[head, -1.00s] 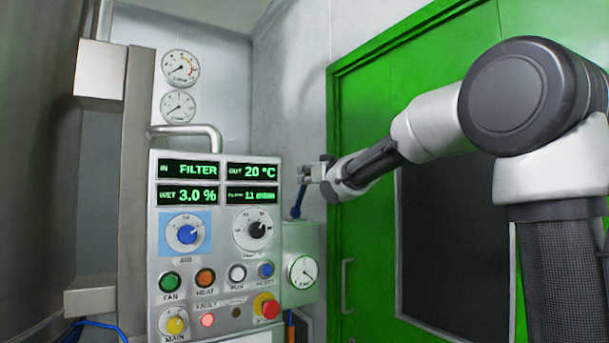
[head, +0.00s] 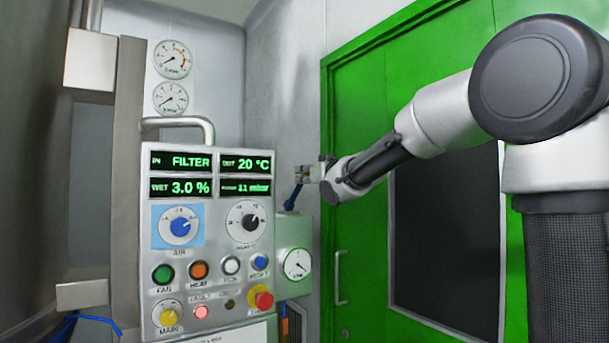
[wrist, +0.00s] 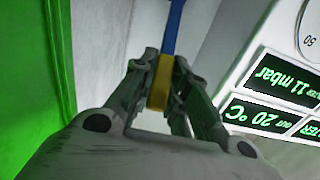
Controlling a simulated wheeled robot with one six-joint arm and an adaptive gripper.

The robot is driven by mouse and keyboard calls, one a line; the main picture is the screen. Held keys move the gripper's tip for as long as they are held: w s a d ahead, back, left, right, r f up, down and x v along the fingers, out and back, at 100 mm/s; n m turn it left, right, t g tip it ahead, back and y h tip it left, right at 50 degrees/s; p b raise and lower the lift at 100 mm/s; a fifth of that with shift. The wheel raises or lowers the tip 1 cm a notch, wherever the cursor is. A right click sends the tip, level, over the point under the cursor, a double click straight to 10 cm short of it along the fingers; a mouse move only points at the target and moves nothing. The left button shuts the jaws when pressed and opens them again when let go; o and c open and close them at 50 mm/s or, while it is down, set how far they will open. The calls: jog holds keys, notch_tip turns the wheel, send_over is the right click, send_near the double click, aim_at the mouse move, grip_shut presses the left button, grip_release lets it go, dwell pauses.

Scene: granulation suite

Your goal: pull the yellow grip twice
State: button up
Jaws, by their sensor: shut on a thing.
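The yellow grip (wrist: 160,84) is on the end of a blue lever (wrist: 173,25) in the wrist view. My gripper (wrist: 157,92) has one finger on each side of the grip and is shut on it. In the head view my gripper (head: 312,173) is at the top of the blue lever (head: 293,197), right of the control panel. The lever leans up and to the right from the small grey box with a dial (head: 297,264). The yellow grip is mostly hidden by my fingers there.
The control panel (head: 207,230) stands left of my gripper, with lit displays, knobs and buttons; a red fault lamp (head: 201,312) glows. A bent pipe handle (head: 190,122) tops it. A green door (head: 360,130) with a handle is behind my arm.

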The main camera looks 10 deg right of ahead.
aim_at(301, 187)
jog(key=shift+f, duration=0.1)
jog(key=shift+s+d+f, duration=0.25)
jog(key=shift+s+f, duration=0.55)
jog(key=shift+f, duration=0.2)
jog(key=shift+f, duration=0.1)
jog(key=shift+s+d+f, duration=0.1)
jog(key=shift+s+f, duration=0.25)
jog(key=shift+f, duration=0.15)
jog(key=o, duration=1.1)
jog(key=shift+o, duration=0.2)
jog(key=shift+s, duration=0.1)
